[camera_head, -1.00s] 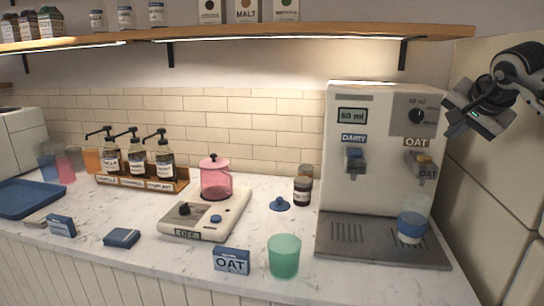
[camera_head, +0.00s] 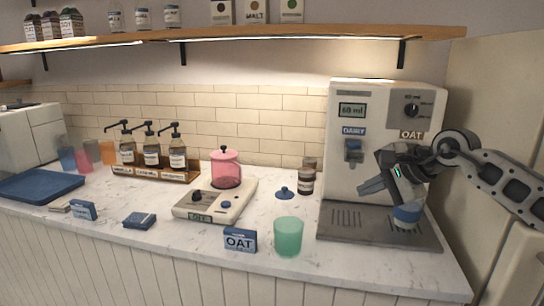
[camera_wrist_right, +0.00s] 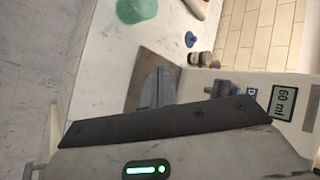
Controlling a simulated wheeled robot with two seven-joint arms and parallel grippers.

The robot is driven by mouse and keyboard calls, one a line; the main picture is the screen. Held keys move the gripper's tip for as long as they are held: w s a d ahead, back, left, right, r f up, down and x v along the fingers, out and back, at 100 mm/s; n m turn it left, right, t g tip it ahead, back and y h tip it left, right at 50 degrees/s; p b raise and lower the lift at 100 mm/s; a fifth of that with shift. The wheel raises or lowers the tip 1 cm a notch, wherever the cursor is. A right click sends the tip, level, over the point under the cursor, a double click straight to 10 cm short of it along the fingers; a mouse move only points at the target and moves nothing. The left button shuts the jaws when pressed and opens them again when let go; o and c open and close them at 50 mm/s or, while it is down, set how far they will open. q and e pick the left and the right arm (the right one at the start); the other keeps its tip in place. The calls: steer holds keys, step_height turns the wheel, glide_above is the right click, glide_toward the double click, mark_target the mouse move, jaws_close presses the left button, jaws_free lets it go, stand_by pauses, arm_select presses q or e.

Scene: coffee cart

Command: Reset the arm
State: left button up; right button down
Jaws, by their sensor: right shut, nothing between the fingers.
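My right gripper (camera_head: 366,190) is shut and empty. In the head view it is in front of the right half of the white milk dispenser (camera_head: 340,180), with its fingers pointing left and slightly down. Its arm comes in from the right and hides the oat spout. In the right wrist view the gripper's fingers (camera_wrist_right: 158,88) show over the dispenser's drip tray (camera_wrist_right: 152,62). My left gripper is not in view.
A cup with a blue band (camera_head: 407,215) stands on the drip tray below my right gripper. A green cup (camera_head: 288,237) and an OAT box (camera_head: 240,240) stand near the counter's front edge. A wooden shelf (camera_head: 300,35) runs above.

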steer(key=s+a+f+m+t+y, duration=0.1)
steer(key=s+a+f+m+y, duration=0.45)
steer(key=a+m, duration=0.35)
steer(key=s+a+f+m+y, duration=0.4)
steer(key=s+a+m+y, duration=0.15)
steer(key=a+m, duration=0.3)
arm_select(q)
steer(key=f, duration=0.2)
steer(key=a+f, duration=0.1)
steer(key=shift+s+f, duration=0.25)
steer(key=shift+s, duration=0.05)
arm_select(e)
steer(key=s+d+f+n+h, duration=0.4)
steer(key=s+f+n, duration=0.3)
steer(key=n, duration=0.3)
steer(key=s+d+f+n+t+h, duration=0.1)
steer(key=s+d+f+n+h, duration=0.3)
steer(key=s+f+n, duration=0.4)
steer(key=s+d+f+n+h, duration=0.4)
steer(key=s+f+n+h, duration=0.2)
steer(key=f+n, duration=0.5)
steer(key=s+n, duration=0.1)
steer(key=n, duration=0.2)
steer(key=shift+s+d+t+h, duration=0.15)
steer(key=shift+t+h, duration=0.15)
steer(key=shift+t, duration=0.1)
